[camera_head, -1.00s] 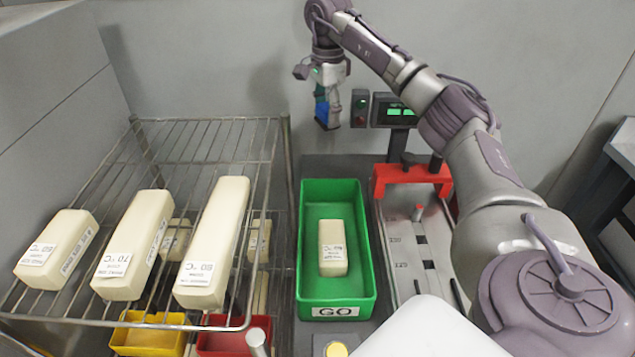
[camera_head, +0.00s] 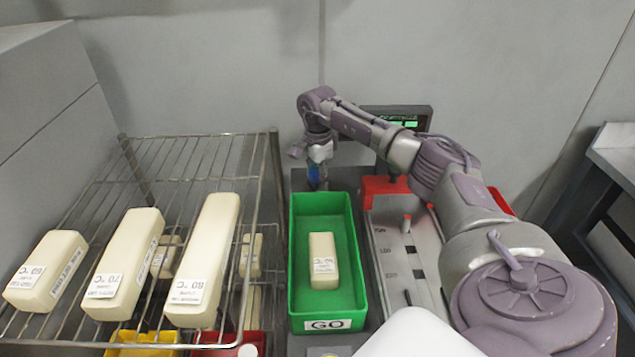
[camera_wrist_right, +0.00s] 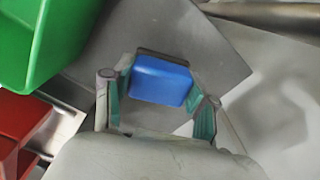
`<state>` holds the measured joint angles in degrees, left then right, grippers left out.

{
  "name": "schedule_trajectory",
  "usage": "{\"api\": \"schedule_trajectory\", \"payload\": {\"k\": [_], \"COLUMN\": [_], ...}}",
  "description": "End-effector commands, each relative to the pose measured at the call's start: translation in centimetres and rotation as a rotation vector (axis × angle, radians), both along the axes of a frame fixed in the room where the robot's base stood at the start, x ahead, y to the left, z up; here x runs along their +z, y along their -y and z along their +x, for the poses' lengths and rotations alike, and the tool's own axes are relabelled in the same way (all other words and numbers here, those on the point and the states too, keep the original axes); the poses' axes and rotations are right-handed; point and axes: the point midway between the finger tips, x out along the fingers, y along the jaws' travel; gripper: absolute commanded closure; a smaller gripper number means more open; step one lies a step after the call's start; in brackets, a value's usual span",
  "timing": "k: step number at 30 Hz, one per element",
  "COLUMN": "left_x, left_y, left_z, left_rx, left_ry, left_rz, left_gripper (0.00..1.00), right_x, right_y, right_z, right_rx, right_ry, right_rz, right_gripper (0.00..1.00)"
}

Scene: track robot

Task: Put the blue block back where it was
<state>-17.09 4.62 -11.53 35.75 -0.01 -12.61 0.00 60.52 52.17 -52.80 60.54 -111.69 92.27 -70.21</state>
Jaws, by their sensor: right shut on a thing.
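The blue block (camera_head: 313,174) is between the fingers of my right gripper (camera_head: 318,172), behind the far end of the green bin. In the right wrist view the blue block (camera_wrist_right: 160,80) sits between the two green-padded fingertips of my right gripper (camera_wrist_right: 160,100), which is shut on it. A dark edge shows along the block's far side. The grey surface shows around it, and I cannot tell whether the block touches that surface. My left gripper is not in view.
The green bin (camera_head: 299,270) marked GO holds a cream block (camera_head: 323,260). A wire rack (camera_head: 268,190) with several cream blocks stands left. A red-ended measuring fixture (camera_head: 385,188) and a display (camera_head: 397,117) are right of the bin. The wall is close behind.

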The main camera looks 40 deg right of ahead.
Motion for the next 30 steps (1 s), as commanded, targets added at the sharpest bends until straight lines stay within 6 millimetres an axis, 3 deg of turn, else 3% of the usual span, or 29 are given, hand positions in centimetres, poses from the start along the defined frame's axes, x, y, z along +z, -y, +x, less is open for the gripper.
{"api": "schedule_trajectory", "payload": {"k": [4,14,15,19,30], "left_x": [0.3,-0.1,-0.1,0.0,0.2], "left_y": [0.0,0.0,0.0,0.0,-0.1], "left_z": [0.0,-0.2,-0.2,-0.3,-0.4], "left_rx": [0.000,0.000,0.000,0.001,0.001], "left_ry": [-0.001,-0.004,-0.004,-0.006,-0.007], "left_rz": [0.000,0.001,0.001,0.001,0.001], "left_gripper": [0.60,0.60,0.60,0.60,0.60], "right_x": [-2.0,-2.3,-2.4,-2.3,-1.9], "right_y": [-0.1,0.0,0.0,0.0,0.0], "right_z": [0.0,0.0,0.0,0.0,0.0], "right_rx": [0.001,0.001,0.001,0.001,0.001], "right_ry": [-0.002,0.000,0.000,-0.001,-0.001], "right_rz": [0.002,0.000,0.000,0.000,0.000], "right_gripper": [0.70,0.70,0.41,0.19,0.17]}}
